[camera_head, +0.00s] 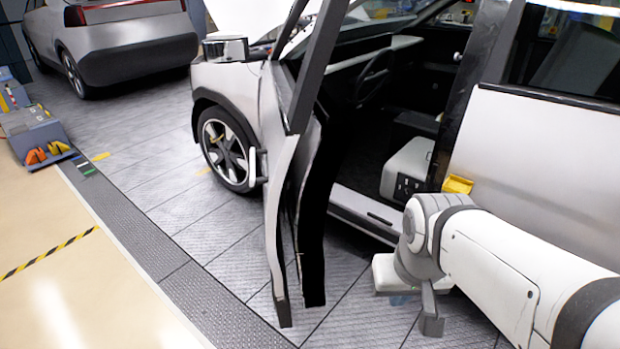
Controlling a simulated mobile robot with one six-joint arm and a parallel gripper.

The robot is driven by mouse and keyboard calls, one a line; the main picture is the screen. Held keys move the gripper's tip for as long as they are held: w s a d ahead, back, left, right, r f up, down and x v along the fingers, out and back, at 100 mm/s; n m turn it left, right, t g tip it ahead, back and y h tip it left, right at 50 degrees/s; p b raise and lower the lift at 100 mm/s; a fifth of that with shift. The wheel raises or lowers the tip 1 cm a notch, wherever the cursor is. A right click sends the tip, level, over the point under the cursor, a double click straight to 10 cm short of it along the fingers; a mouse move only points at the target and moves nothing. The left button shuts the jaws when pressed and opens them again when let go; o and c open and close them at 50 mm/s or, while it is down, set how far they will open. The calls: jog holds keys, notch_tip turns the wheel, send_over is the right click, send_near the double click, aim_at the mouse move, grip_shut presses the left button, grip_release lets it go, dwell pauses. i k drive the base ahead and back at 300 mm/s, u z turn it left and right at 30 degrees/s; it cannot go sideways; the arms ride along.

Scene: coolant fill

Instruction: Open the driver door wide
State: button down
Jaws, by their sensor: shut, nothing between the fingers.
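The driver door (282,200) of the white car stands swung out from the body, seen nearly edge-on, with its window frame (318,66) rising above it. A handle-like bar (252,167) shows on its outer side. The door opening shows the dark cabin, the steering wheel (375,75), a light seat (408,168) and the sill (365,212). My gripper (432,318) is at lower right, to the right of the door and apart from it, outside the sill. Its fingers are shut and empty, partly hidden by my arm.
A yellow piece (457,185) sits at the rear edge of the opening. The front wheel (226,154) is left of the door. Another car (125,45) stands at upper left. A grey cart (35,135) with orange items is at far left. Floor left of the door is clear.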

aim_at(307, 137)
jog(key=i, duration=0.85)
jog(key=z, duration=0.05)
